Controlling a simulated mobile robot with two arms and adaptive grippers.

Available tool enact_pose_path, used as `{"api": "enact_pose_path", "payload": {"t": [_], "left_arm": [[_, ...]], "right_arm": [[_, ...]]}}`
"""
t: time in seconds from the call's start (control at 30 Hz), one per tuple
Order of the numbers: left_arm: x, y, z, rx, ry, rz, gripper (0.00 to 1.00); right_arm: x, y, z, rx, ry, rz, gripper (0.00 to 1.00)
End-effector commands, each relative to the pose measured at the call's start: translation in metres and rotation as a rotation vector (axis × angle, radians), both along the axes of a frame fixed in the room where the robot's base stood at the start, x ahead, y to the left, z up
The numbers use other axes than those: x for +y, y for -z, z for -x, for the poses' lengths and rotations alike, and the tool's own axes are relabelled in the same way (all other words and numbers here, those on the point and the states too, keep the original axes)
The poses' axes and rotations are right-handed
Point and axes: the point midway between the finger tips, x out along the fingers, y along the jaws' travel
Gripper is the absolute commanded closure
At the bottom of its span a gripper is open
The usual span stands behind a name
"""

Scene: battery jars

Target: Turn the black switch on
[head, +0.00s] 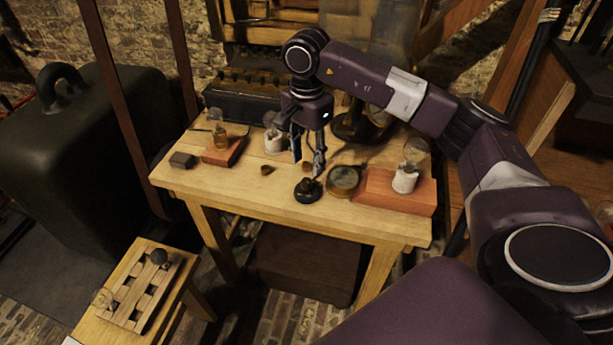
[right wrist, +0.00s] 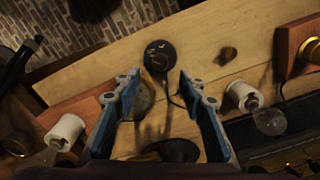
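The black switch (head: 308,190) is a small round black base with a knob on top, near the front edge of the wooden table. It also shows in the right wrist view (right wrist: 159,55), top centre, with a wire running from it. My right gripper (head: 308,163) hangs above and just behind the switch, pointing down. In the right wrist view its two blue fingers (right wrist: 158,77) are spread wide with nothing between them. The switch appears just beyond the fingertips, apart from them. My left gripper is in neither view.
A round brass gauge (head: 343,180) sits right of the switch, beside a red block (head: 375,191) with a white socket and bulb (head: 406,178). Another bulb stands on a red block (head: 223,152) at left. A small brown knob (head: 267,170) lies nearby. A dark battery box (head: 240,103) stands behind.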

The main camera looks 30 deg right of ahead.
Motion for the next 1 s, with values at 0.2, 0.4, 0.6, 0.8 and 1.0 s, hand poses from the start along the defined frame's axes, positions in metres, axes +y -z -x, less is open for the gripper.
{"api": "enact_pose_path", "payload": {"t": [0.2, 0.4, 0.6, 0.8, 1.0], "left_arm": [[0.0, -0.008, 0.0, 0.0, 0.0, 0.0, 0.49], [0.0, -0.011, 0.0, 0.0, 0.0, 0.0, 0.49], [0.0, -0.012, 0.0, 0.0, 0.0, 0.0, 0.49], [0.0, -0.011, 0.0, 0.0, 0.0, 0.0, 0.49], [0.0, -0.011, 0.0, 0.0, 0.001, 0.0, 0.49]], "right_arm": [[0.002, 0.036, 0.002, 0.005, -0.001, -0.004, 0.62], [0.002, 0.06, 0.001, 0.003, 0.0, -0.004, 0.62], [0.002, 0.067, 0.0, -0.001, -0.001, -0.004, 0.62], [0.002, 0.067, 0.0, 0.0, -0.001, -0.005, 0.66], [0.002, 0.067, 0.0, 0.0, -0.001, -0.005, 0.88]]}}
